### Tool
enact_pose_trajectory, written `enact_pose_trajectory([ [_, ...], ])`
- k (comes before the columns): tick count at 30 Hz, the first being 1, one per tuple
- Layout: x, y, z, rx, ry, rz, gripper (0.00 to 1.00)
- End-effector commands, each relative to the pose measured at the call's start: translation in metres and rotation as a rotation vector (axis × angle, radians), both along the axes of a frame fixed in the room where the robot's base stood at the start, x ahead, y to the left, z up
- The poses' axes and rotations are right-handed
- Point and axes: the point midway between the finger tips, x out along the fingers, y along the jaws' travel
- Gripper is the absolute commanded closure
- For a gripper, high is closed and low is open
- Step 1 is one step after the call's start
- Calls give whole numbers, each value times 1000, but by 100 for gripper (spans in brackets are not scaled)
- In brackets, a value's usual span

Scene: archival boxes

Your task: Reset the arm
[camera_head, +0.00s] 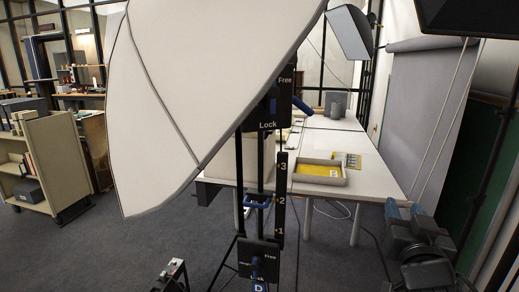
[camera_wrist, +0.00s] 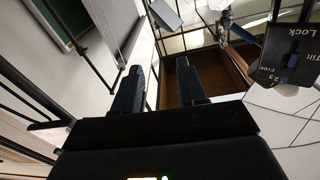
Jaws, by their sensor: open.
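My gripper (camera_wrist: 159,66) shows in the wrist view, its two dark fingers apart with a clear gap between them. Nothing is held between the fingers. Beyond them are a brown wooden surface and dark frame bars. A black stand head with Tilt and Lock lettering (camera_wrist: 290,45) is at the right of the wrist view. I cannot make out my gripper with certainty in the head view.
A large white softbox (camera_head: 200,80) and its black stand (camera_head: 260,180) block the middle of the head view. Behind is a white table (camera_head: 375,178) with a shallow tray (camera_head: 318,190) holding yellow material. A shelf cart (camera_head: 50,155) stands left. Grey floor is open at lower left.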

Motion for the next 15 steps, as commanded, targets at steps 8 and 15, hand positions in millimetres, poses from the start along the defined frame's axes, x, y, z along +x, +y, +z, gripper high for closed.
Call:
enact_pose_trajectory([
  [8, -93, 24, -92, -41, 110, 116, 59],
  [15, -181, 41, -138, -58, 179, 198, 59],
])
